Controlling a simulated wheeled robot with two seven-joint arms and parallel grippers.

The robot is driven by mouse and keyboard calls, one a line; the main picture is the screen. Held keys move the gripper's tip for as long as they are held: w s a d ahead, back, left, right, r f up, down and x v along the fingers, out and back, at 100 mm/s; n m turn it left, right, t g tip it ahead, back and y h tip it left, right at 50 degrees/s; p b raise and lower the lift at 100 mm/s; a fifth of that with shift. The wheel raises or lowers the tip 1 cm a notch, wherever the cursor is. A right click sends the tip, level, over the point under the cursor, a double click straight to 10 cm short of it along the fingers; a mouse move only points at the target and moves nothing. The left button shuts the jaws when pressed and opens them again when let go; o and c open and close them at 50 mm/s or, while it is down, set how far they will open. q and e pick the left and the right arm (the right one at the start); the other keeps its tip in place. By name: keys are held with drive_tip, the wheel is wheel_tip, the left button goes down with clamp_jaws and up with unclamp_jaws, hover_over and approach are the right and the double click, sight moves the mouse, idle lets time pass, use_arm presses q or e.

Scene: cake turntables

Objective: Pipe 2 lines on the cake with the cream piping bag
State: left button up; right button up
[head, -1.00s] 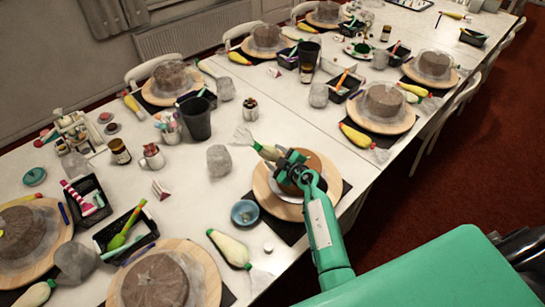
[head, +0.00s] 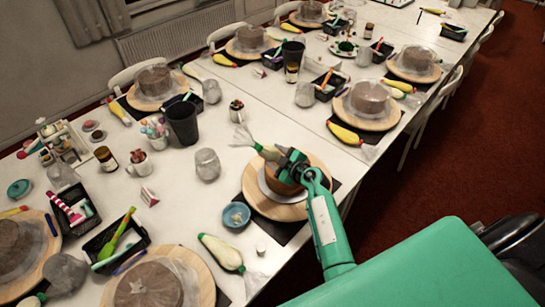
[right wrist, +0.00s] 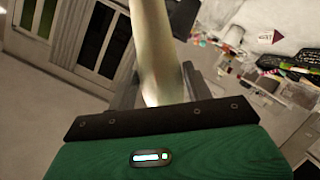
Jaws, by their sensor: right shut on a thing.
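My right gripper (head: 287,162) is shut on a cream piping bag (head: 268,152), above the brown cake (head: 283,187). The bag's clear, flared end sticks out to the upper left; its nozzle end is hidden behind the gripper. The right wrist view shows the pale bag (right wrist: 155,50) standing between the fingers. The cake sits on a pale disc on a round wooden turntable (head: 260,206). My gripper and arm cover part of the cake's top, so I cannot tell whether the bag touches it or whether cream lies there. My left gripper is not in view.
A blue bowl (head: 236,215) and another piping bag (head: 222,252) lie left of the turntable. A clear glass (head: 207,164) and a black cup (head: 183,123) stand behind. Other turntables with wrapped cakes line the table. Bare table lies between the glass and bowl.

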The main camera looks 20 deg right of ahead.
drive_tip(key=shift+s+d+r, duration=0.1)
drive_tip(key=shift+s+d, duration=0.05)
drive_tip(key=shift+d, duration=0.35)
drive_tip(key=shift+s+d, duration=0.15)
drive_tip(key=shift+d, duration=0.35)
drive_tip(key=o, duration=0.4)
drive_tip(key=shift+c, duration=0.4)
drive_tip(key=shift+r, duration=2)
